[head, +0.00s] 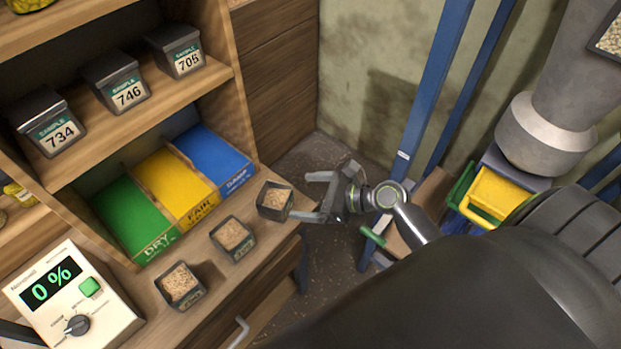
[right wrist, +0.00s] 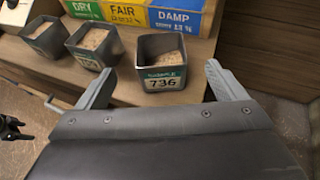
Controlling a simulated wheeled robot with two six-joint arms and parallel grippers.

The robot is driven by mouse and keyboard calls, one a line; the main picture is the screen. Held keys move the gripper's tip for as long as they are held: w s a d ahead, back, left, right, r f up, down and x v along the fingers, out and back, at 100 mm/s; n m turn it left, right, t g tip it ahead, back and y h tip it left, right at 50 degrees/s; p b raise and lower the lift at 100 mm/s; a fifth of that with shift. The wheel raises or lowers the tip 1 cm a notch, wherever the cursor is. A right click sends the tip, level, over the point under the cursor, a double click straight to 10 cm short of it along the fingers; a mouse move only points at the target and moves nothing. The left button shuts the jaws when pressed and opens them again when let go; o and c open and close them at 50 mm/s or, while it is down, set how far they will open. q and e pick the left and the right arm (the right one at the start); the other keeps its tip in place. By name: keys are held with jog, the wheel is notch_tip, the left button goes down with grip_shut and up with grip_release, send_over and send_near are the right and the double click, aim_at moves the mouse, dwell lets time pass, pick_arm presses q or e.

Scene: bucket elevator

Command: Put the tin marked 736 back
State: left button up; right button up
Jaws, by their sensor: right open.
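The tin marked 736 (right wrist: 162,78) is a dark, open-topped square tin of pale grain with a white and green label. It stands upright on the wooden counter, at the right end of a row of three tins. In the head view it is the tin (head: 275,200) nearest my right gripper (head: 304,196). That gripper is open and empty, just right of the tin. In the right wrist view its two fingers point towards the tin, one to each side, with the tin beyond the tips.
Two similar grain tins (head: 232,237) (head: 181,286) stand left along the counter. Behind are green DRY (head: 133,217), yellow FAIR (head: 178,187) and blue DAMP (head: 213,160) sections. The shelf above holds tins 734 (head: 50,122), 746 (head: 116,82) and 705 (head: 177,51). A meter (head: 72,297) reads 0 %.

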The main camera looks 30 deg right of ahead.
jog(key=shift+d, duration=0.1)
jog(key=s+d+f+n+g+h, duration=0.1)
jog(key=s+d+f+n+h, duration=0.15)
jog(key=f, duration=0.65)
jog(key=s+d+f+n+g+h, duration=0.15)
jog(key=s+d+f+n, duration=0.25)
jog(key=f, duration=0.5)
jog(key=s+d+f+n+g+h, duration=0.1)
jog(key=s+d+f+n+h, duration=0.2)
jog(key=f, duration=0.5)
jog(key=s+f+n+g+h, duration=0.1)
jog(key=s+f+n, duration=0.4)
jog(key=s, duration=0.4)
jog(key=s+f+n+g+h, duration=0.1)
jog(key=s+f+n+g, duration=0.1)
jog(key=s+f+n, duration=0.3)
jog(key=s+a+f+n+g+h, duration=0.1)
jog(key=s+f+n, duration=0.4)
jog(key=s, duration=0.8)
jog(key=n+g, duration=0.1)
jog(key=n, duration=0.1)
jog(key=shift+f+n, duration=0.35)
jog(key=shift+a, duration=0.1)
